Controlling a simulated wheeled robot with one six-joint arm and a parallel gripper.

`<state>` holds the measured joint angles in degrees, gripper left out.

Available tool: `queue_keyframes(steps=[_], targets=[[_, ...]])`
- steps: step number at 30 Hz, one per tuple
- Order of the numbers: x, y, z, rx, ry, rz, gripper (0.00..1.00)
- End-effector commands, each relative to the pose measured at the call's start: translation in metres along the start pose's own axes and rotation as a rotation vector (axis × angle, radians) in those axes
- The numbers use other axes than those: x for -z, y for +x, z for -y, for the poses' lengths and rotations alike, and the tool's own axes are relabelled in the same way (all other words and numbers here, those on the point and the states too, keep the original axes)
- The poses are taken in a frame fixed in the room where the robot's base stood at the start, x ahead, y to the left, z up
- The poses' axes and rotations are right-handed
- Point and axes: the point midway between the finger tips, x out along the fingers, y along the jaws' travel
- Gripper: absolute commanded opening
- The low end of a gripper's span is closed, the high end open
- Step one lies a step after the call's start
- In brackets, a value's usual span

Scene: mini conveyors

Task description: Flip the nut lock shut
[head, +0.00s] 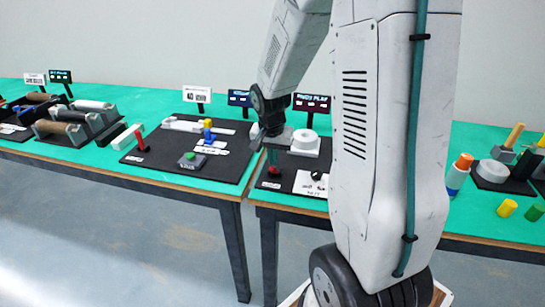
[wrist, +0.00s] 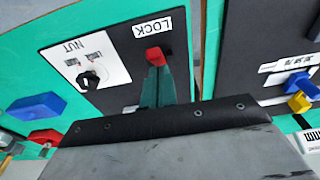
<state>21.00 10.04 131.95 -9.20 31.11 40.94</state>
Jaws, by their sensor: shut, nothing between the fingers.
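The nut station is a black board (wrist: 120,92) with a white NUT plate (wrist: 75,62) and a separate white LOCK label (wrist: 152,30). A black knob (wrist: 88,80) sits on the NUT plate near two small labels; it also shows in the head view (head: 316,176). A red piece (wrist: 155,54) lies beside the LOCK label, right at my fingertips; it shows red in the head view too (head: 274,170). My gripper (wrist: 157,68) is shut and empty, pointing down over the board. Whether it touches the red piece, I cannot tell. The fingers hide what is below the red piece.
A white roll on a grey block (head: 305,142) stands behind the gripper. A neighbouring black board (head: 225,160) carries blue and yellow parts and a green button. A blue block (wrist: 37,107) lies on the green table near the NUT plate. My arm hides part of the table.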

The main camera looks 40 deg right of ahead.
Motion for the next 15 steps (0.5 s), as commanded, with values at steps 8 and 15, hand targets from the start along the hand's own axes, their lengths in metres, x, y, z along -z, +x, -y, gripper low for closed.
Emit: queue_keyframes(steps=[8,15], targets=[[0.011,0.006,0.000,0.000,0.002,0.001,0.00],[0.012,0.006,0.000,0.000,0.001,0.000,0.00]])
